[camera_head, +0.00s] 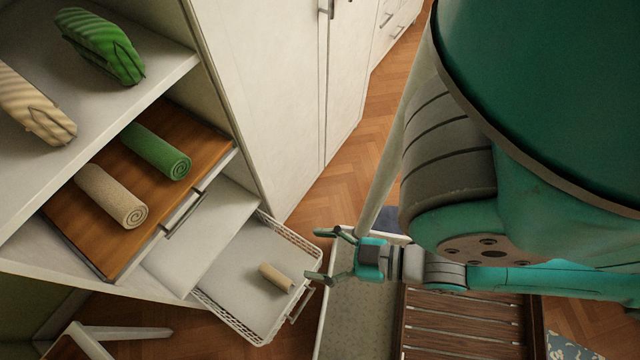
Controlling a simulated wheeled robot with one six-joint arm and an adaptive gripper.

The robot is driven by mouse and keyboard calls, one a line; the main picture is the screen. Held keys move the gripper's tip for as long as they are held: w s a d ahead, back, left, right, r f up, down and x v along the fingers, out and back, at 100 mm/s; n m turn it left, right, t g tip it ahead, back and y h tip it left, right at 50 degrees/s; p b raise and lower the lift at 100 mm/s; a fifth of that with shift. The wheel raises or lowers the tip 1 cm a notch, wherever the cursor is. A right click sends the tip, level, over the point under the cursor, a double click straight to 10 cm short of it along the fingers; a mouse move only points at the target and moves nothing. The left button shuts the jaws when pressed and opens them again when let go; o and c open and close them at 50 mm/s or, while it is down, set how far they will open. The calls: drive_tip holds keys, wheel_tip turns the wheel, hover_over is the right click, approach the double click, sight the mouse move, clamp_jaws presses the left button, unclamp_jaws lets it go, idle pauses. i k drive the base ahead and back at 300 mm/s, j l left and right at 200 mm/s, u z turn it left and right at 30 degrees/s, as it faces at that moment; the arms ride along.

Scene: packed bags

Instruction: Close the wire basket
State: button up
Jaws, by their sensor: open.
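The wire basket (215,318) is a white pull-out basket low in the open cabinet. It is pulled well out, and a small beige roll (276,277) lies in it. Its handle (301,306) is on the front edge, at the right. My gripper (325,255) is open, just right of the basket's front edge, with its fingers pointing left toward it. One finger is near the front rim and the other is farther back. I cannot tell whether a finger touches the basket.
Above the basket is a wooden drawer (88,237) with a green roll (156,151) and a beige roll (112,196). The shelf (150,68) above holds a folded green cloth (101,45) and a beige one (32,106). A slatted wooden piece (460,325) stands below my arm.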

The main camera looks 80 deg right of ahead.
sight(233, 281)
drive_tip(key=k+j+z, duration=0.1)
drive_tip(key=k+j, duration=0.15)
drive_tip(key=k, duration=0.3)
drive_tip(key=k+j, duration=0.25)
drive_tip(key=k, duration=0.3)
drive_tip(key=k+j+z, duration=0.15)
drive_tip(key=k, duration=0.45)
drive_tip(key=i+u, duration=0.1)
drive_tip(key=i, duration=0.85)
